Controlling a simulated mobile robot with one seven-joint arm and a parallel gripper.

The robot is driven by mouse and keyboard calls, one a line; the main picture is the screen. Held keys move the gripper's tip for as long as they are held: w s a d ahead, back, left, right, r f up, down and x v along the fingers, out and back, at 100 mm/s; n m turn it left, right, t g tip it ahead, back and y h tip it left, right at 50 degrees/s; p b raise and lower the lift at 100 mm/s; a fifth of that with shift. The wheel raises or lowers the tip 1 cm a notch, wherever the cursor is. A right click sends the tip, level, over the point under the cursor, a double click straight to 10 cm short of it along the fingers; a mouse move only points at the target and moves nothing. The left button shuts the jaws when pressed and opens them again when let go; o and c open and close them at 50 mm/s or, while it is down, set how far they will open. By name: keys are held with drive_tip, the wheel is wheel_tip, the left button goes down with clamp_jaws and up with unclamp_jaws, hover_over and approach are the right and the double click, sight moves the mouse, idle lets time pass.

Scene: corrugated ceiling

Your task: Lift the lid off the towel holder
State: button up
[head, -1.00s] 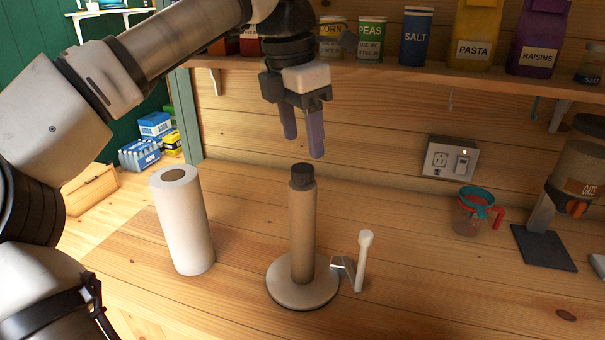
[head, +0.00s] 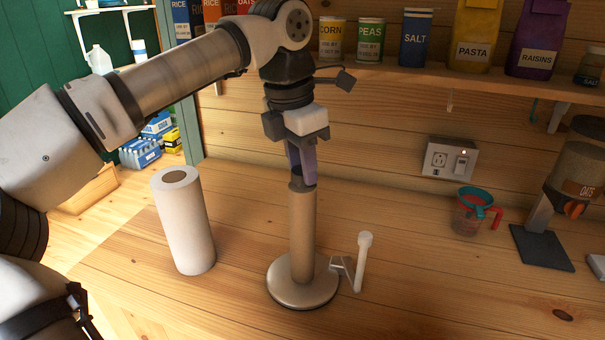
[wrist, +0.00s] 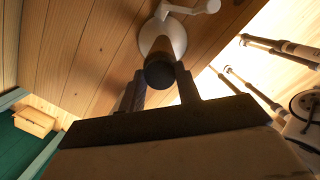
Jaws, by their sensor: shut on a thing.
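The towel holder (head: 301,240) stands upright on the wooden counter, with a brown post on a round pale base and a white side arm. Its dark lid (head: 296,178) is at the top of the post, partly hidden by the fingers. In the wrist view the lid (wrist: 159,75) is a dark round end between the two fingers. My gripper (head: 303,175) points down over the post and is shut on the lid. The lid appears to be still at the post's top; I cannot tell whether there is a gap.
A white paper towel roll (head: 187,225) stands on the counter left of the holder. A measuring cup (head: 470,212) and an oats dispenser (head: 570,190) are to the right. A shelf (head: 400,72) with food packages runs above. The front right counter is mostly clear.

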drive_tip(key=shift+r+p, duration=3.95)
drive_tip(key=shift+r, duration=6.1)
drive_tip(key=shift+f, duration=0.1)
